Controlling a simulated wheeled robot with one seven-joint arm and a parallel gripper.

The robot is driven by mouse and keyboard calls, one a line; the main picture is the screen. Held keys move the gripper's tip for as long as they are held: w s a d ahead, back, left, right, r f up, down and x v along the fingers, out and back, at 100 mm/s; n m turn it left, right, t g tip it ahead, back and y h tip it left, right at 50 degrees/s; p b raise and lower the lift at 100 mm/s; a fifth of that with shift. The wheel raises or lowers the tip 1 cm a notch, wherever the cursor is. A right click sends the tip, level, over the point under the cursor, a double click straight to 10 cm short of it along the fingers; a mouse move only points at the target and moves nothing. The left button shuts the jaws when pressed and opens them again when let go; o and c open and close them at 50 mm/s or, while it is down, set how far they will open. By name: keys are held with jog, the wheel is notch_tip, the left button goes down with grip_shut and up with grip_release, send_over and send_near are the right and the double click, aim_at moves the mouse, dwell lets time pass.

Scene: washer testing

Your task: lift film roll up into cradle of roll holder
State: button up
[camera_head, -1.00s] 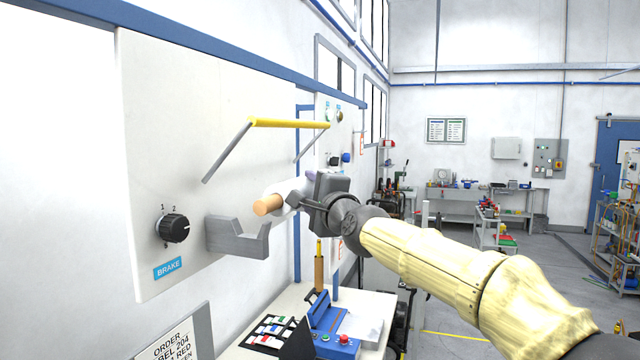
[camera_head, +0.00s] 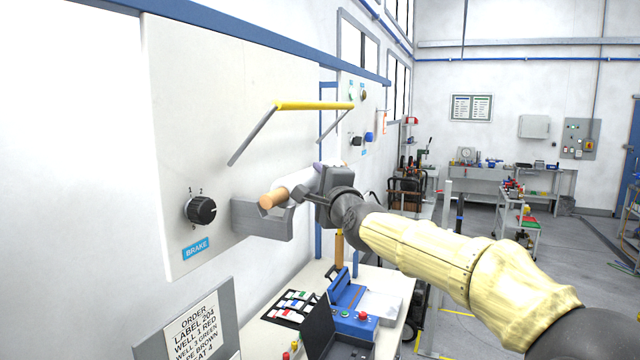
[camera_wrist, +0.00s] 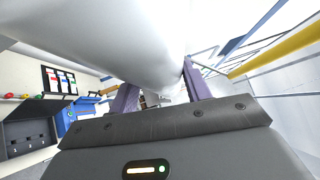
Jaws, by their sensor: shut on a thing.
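The film roll is a white cylinder (camera_head: 299,180) with a tan core end (camera_head: 272,200) sticking out toward me. My gripper (camera_head: 324,181) is shut on the roll and holds it roughly level beside the wall panel. In the wrist view the white roll (camera_wrist: 140,45) fills the top, between my two purple fingers (camera_wrist: 160,88). The roll holder's grey cradle bracket (camera_head: 262,221) sticks out from the panel. The core's near end appears at the bracket's upper edge; I cannot tell whether they touch. My gripper and the roll hide any far bracket.
A yellow bar (camera_head: 315,106) on two grey arms juts from the panel above the roll. A black brake knob (camera_head: 201,210) is left of the cradle. Below stand an order sign (camera_head: 196,330) and a bench with a blue device (camera_head: 350,300).

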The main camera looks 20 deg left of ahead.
jog(key=shift+d+f+b, duration=0.15)
jog(key=shift+f+b, duration=0.5)
jog(key=shift+f, duration=0.15)
jog(key=shift+f, duration=0.1)
jog(key=o, duration=1.5)
jog(key=shift+o, duration=0.2)
jog(key=shift+f, duration=0.25)
jog(key=r+b+v, duration=0.2)
jog(key=b+v, duration=1.5)
jog(key=b, duration=0.2)
jog(key=shift+s+d+f+b, duration=0.25)
jog(key=shift+f+b, duration=0.05)
jog(key=shift+f, duration=0.15)
